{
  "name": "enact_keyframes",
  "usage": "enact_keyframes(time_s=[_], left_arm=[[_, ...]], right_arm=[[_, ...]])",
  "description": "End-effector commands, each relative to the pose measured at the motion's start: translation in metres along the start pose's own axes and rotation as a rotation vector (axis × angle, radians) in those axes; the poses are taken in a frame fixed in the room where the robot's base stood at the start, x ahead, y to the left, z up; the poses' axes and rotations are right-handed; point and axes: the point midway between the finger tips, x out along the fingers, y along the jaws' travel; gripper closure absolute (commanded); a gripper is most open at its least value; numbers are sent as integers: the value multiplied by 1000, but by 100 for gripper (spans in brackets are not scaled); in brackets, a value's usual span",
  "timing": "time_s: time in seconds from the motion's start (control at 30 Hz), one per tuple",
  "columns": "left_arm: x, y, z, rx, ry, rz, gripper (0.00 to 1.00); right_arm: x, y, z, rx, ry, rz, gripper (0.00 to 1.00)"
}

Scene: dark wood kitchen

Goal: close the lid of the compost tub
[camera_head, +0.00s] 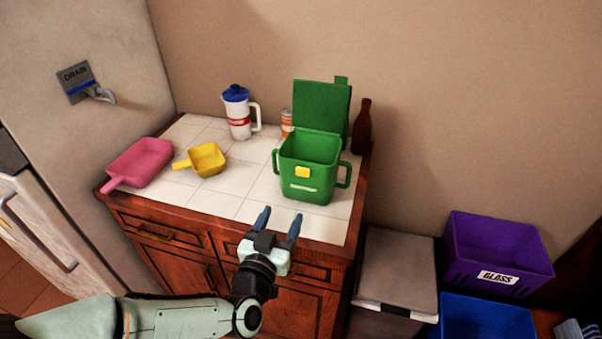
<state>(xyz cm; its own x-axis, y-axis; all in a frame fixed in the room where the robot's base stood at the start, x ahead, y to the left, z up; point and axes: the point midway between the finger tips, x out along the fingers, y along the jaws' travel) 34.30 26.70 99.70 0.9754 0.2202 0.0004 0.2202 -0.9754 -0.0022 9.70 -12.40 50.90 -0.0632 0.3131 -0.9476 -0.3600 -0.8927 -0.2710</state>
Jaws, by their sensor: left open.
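The green compost tub (313,189) stands upright on the tiled counter, with a handle on each side and a yellow latch (302,172) on its front. Its green lid (321,105) is open, standing up at the back edge. My left gripper (279,222) is open and empty, its two blue fingers pointing toward the counter. In the picture it is below and a little left of the tub, apart from it. My right gripper is not in view.
On the counter (215,205) are a pink scoop (142,163), a yellow scoop (207,160), a white jug (238,115) with a blue lid, a can (287,122) and a brown bottle (362,128) close behind the tub. Purple (497,252) and blue (485,320) bins stand at right.

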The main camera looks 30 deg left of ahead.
Motion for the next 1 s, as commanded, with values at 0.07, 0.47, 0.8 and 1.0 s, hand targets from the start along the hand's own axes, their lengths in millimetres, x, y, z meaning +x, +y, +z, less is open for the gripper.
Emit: enact_keyframes(time_s=[0.07, 0.47, 0.8, 1.0], left_arm=[[5, 0, -4, 4, -5, -2, 36], [35, 1, -4, 0, -3, 5, 36], [98, 1, -2, -1, 1, 6, 36], [122, 1, -1, -2, 0, 5, 36]], right_arm=[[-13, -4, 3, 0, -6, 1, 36], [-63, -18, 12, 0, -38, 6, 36], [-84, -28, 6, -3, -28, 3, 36], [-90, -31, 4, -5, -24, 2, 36]])
